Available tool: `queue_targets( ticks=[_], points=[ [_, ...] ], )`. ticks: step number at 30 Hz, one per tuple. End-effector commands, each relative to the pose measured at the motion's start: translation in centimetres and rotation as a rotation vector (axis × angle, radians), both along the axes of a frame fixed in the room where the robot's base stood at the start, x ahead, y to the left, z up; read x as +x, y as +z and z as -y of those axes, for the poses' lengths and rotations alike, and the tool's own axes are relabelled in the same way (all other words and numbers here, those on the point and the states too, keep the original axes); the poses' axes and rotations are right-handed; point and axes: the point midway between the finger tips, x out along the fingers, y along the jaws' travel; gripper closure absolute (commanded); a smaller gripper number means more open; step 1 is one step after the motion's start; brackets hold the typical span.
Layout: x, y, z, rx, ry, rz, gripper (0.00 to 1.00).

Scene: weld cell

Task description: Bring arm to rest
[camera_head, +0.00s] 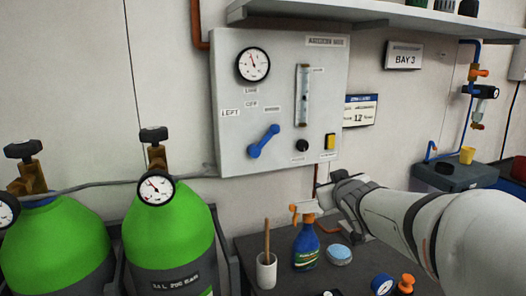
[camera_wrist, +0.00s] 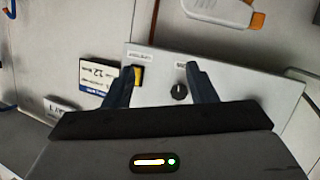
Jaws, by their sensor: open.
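My arm (camera_head: 420,220) reaches in from the right in the head view, with its end low in front of the wall, right of and below the grey panel (camera_head: 230,110). My gripper (camera_head: 338,190) is small and partly hidden by its own wrist there. In the wrist view my gripper (camera_wrist: 160,68) has its two dark fingers spread apart, with nothing between them. Beyond the fingers, the panel (camera_wrist: 235,85) shows with a yellow switch (camera_wrist: 137,76) and a black knob (camera_wrist: 180,92).
A blue spray bottle (camera_head: 306,245), a cup with a stick (camera_head: 266,270) and a round blue-topped tin (camera_head: 339,255) stand on the dark bench close below my gripper. Green cylinders (camera_head: 170,235) stand at left. A shelf (camera_head: 400,15) runs above.

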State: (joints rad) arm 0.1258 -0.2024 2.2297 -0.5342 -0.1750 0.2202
Motion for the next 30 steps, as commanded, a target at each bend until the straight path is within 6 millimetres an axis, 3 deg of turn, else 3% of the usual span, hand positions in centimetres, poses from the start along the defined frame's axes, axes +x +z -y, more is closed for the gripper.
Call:
queue_targets(
  ticks=[4,9,15,18,21,30],
  points=[
    [-6.0,-3.7,0.4,0.05,-0.126,-0.277,0.49],
    [-14.5,-8.3,-1.0,0.12,-0.198,-0.622,0.49],
    [-22.6,-11.2,-3.4,0.187,-0.196,-0.927,0.49],
    [-24.7,-11.7,-4.1,0.206,-0.188,-1.004,0.49],
    [-25.6,-11.9,-4.4,0.21,-0.183,-1.034,0.49],
    [-25.6,-12.0,-4.4,0.211,-0.184,-1.035,0.49]
  ],
)
